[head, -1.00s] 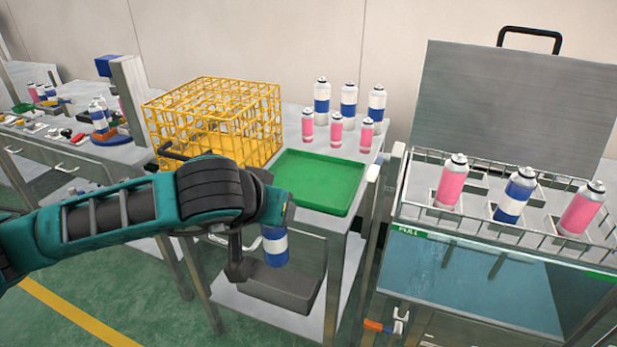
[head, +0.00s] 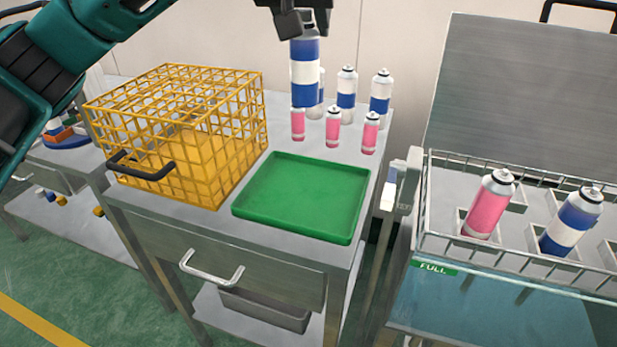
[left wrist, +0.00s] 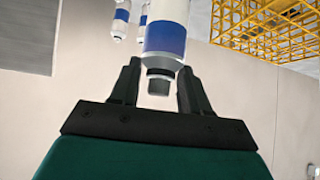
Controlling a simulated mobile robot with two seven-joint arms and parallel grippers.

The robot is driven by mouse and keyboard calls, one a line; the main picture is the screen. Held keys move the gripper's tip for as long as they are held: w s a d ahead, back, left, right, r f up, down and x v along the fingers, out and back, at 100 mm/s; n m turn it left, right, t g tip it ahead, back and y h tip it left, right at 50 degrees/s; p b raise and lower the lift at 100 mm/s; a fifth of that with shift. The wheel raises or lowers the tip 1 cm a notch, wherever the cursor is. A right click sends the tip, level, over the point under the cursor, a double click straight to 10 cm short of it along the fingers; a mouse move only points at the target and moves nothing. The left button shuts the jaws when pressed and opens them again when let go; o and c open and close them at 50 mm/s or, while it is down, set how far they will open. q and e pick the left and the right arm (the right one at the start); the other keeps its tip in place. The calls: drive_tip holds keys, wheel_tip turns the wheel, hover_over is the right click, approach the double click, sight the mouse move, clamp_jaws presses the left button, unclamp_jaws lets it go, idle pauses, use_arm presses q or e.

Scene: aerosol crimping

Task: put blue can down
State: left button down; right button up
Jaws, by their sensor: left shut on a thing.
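A blue and white can (head: 305,72) hangs upright from my left gripper (head: 306,22) at the top of the head view. The left wrist view shows its blue band (left wrist: 165,38) and its capped neck between the two fingers of the gripper (left wrist: 158,80). The can looks larger than the cans behind it and partly hides one. It appears above the back of the cart; its exact height cannot be told. The green tray (head: 302,197) on the cart is empty. My right gripper is not in view.
A water bath at right has a rack holding a pink can (head: 488,205) and a blue can (head: 572,222).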

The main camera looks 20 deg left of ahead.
use_arm(q)
wheel_tip(320, 180, down, 20)
drive_tip(key=b, duration=0.1)
drive_tip(key=shift+r+b, duration=0.25)
drive_tip(key=shift+b, duration=0.15)
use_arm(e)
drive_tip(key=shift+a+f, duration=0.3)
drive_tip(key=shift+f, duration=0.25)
use_arm(q)
drive_tip(key=c, duration=1)
unclamp_jaws()
drive_tip(key=shift+f, duration=0.2)
drive_tip(key=o, duration=0.5)
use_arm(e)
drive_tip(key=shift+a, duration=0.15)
use_arm(q)
drive_tip(key=shift+r, duration=0.1)
drive_tip(key=v, duration=1.2)
drive_tip(key=shift+r, duration=0.15)
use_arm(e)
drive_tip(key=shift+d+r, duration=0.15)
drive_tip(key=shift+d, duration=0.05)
